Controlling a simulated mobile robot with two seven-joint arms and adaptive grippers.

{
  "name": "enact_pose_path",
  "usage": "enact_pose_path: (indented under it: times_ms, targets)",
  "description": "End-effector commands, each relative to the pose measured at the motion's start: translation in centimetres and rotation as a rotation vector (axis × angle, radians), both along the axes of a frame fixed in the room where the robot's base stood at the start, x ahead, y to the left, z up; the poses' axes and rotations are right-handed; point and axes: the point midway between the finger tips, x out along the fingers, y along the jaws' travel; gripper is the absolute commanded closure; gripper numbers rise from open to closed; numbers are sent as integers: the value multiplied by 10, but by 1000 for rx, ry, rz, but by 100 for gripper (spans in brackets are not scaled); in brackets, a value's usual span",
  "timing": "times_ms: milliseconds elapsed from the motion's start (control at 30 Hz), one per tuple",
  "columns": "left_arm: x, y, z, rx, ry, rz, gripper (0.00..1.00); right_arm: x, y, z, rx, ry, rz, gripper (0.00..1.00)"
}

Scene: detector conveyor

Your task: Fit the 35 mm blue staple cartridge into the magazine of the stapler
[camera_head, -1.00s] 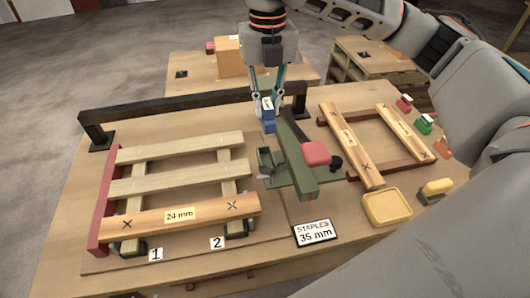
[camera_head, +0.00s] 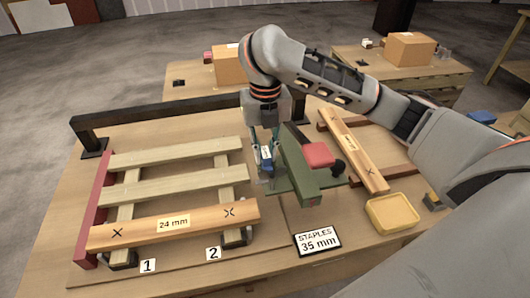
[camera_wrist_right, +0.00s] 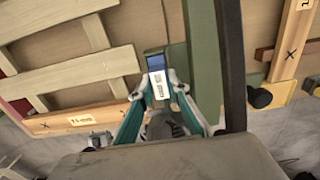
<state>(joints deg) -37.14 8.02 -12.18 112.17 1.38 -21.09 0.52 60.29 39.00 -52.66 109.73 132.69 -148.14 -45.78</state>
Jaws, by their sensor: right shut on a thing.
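The blue staple cartridge (camera_head: 266,153) has a white label and is clamped between the fingers of my right gripper (camera_head: 265,158). In the right wrist view the cartridge (camera_wrist_right: 155,62) points away from the gripper, beside a green bar of the stapler (camera_wrist_right: 204,62). In the head view the green stapler (camera_head: 298,172) stands on the table with its arm raised at a slant and a red pad (camera_head: 318,155) on it. The cartridge is low, just left of the stapler's arm. Whether it touches the magazine cannot be told. My left gripper is not in view.
A pallet with a "24 mm" board (camera_head: 172,223) lies to the left. A "STAPLES 35 mm" sign (camera_head: 317,241) and a yellow tray (camera_head: 391,214) are in front. A dark rail (camera_head: 160,113) runs behind. My right arm covers the table's right side.

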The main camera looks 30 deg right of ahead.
Motion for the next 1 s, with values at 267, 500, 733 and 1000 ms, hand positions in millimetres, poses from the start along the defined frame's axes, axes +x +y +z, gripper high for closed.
enact_pose_path:
  times_ms: [267, 500, 733, 1000]
  targets:
    - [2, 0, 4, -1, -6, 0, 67, 0, 0, 0, 0, -1, -1, 100]
    - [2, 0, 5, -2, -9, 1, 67, 0, 0, -1, 0, -1, -1, 67]
    - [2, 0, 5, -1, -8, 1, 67, 0, 0, -1, 0, -1, -1, 67]
    - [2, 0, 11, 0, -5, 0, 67, 2, -1, 26, -3, -7, -1, 67]
